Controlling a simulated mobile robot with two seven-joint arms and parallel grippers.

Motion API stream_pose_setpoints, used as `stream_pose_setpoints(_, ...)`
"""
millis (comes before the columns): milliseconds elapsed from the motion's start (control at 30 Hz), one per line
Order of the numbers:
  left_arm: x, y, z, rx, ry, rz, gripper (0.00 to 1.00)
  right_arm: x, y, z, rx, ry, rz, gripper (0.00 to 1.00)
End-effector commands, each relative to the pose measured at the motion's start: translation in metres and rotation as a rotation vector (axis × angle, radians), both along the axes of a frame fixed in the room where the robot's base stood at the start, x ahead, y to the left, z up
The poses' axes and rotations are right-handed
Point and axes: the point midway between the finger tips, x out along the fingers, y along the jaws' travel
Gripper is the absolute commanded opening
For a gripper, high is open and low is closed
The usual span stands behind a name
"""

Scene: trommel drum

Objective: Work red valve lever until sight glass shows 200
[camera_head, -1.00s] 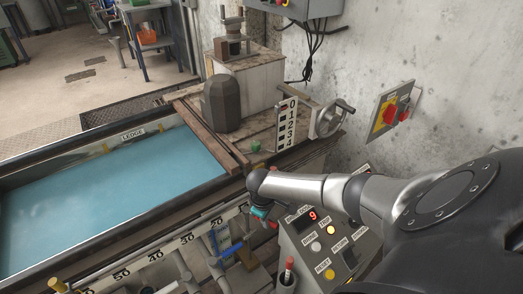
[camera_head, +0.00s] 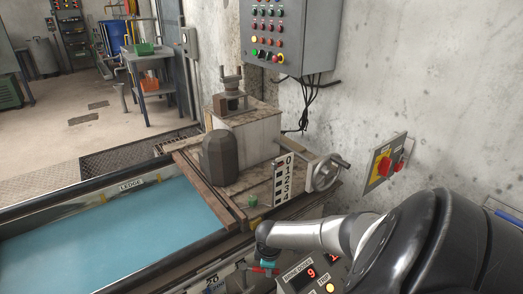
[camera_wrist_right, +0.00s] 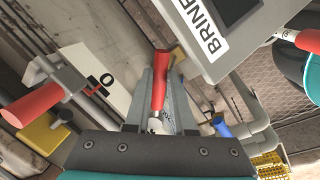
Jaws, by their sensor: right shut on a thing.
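My right gripper (camera_head: 265,266) is low in the head view, beside the brine dose box (camera_head: 306,274), and mostly hidden there by my own arm. In the right wrist view its grey fingers (camera_wrist_right: 158,108) are shut around a red lever (camera_wrist_right: 159,82). A second red handle (camera_wrist_right: 33,103) sits on a metal fitting at the left of that view, apart from the fingers. The brine dose display (camera_head: 311,273) reads 9. I cannot make out a sight glass reading of 200 anywhere. My left gripper is not in view.
A blue liquid-filled trough (camera_head: 110,227) with a ledge label lies at left. A 0-to-4 scale (camera_head: 283,180) and a handwheel (camera_head: 325,174) stand behind my arm. A blue-handled part (camera_wrist_right: 222,127) and pipes are close to the fingers. A switch box (camera_head: 385,163) is on the wall.

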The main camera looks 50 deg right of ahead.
Motion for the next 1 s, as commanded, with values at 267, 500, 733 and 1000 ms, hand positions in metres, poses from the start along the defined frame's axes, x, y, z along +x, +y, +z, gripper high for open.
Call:
stream_pose_setpoints(267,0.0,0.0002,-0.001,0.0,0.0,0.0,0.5,-0.0011,-0.0058,0.0,0.0,-0.003,0.044,0.0)
stream_pose_setpoints(500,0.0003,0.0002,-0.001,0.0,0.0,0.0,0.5,-0.001,-0.006,0.0,0.001,-0.003,0.047,0.0)
stream_pose_setpoints(733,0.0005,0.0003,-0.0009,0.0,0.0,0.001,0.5,-0.001,-0.0059,0.0,0.001,-0.003,0.047,0.31)
stream_pose_setpoints(1000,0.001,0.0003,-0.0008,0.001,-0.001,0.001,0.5,-0.0012,-0.0057,0.0001,0.001,-0.002,0.047,0.52)
